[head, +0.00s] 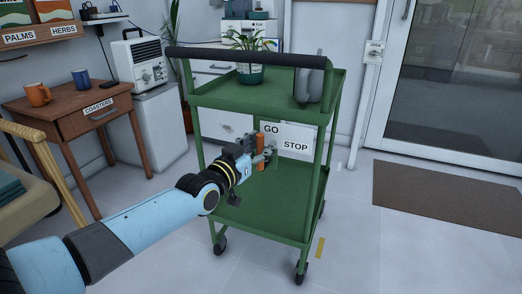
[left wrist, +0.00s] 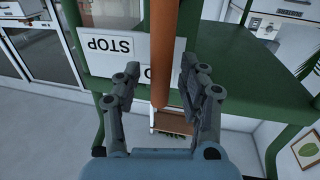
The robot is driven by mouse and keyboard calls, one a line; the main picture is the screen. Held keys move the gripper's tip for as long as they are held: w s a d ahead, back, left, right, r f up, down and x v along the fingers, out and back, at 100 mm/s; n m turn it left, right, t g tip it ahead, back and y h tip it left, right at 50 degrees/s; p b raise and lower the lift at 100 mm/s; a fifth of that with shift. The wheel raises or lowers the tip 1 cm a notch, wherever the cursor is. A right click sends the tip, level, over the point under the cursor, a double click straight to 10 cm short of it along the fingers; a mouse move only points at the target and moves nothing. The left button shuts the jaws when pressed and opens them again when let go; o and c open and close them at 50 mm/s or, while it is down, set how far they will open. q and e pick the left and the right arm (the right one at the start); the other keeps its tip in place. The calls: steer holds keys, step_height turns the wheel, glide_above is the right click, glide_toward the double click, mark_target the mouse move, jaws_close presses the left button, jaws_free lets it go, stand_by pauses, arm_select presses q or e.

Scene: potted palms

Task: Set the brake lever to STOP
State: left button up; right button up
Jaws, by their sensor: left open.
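The brake lever (head: 261,145) has an orange-brown handle and stands about upright on the green cart (head: 205,98), at the GO side of a white plate (head: 305,133). The plate reads GO at the upper left and STOP at the lower right. My left gripper (head: 264,157) is open at the lever. In the left wrist view the lever handle (left wrist: 163,55) runs down between the two open fingers (left wrist: 160,88), with gaps on both sides. The plate (left wrist: 110,57) shows upside down there, with GO mostly hidden behind the lever and a finger. My right gripper is not in view.
The cart carries a potted plant (head: 250,76) and a grey object (head: 309,86) on its top shelf and has a dark push bar (head: 240,57). A wooden side table (head: 68,107) with mugs stands left. A brown mat (head: 440,197) lies right; floor there is clear.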

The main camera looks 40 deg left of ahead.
arm_select(q)
steer(key=shift+w, duration=0.15)
steer(key=shift+c, duration=0.4)
jaws_close()
